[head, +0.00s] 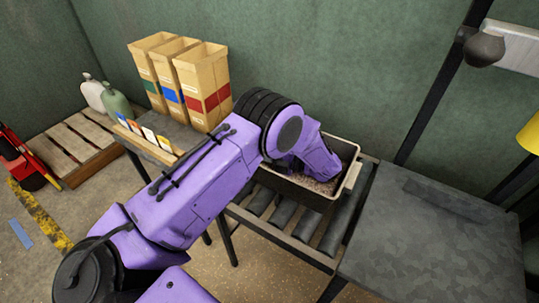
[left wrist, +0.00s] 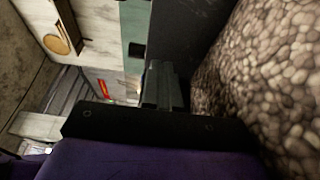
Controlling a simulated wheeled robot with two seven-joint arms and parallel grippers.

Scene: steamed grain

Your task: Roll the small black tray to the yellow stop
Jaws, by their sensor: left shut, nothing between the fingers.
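The small black tray (head: 292,190) holds brownish grain and sits on the roller track (head: 300,222). Its pale right-end handle shows. I cannot tell whether the fingers touch the wall. No yellow stop can be clearly made out on the track. My right gripper is out of view.
A grey table (head: 435,240) adjoins the track's right end. Tall cartons (head: 203,85) and a wooden card rack (head: 150,142) stand on the left table. A yellow object (head: 531,133) is cut off at the right edge. Rollers right of the tray are clear.

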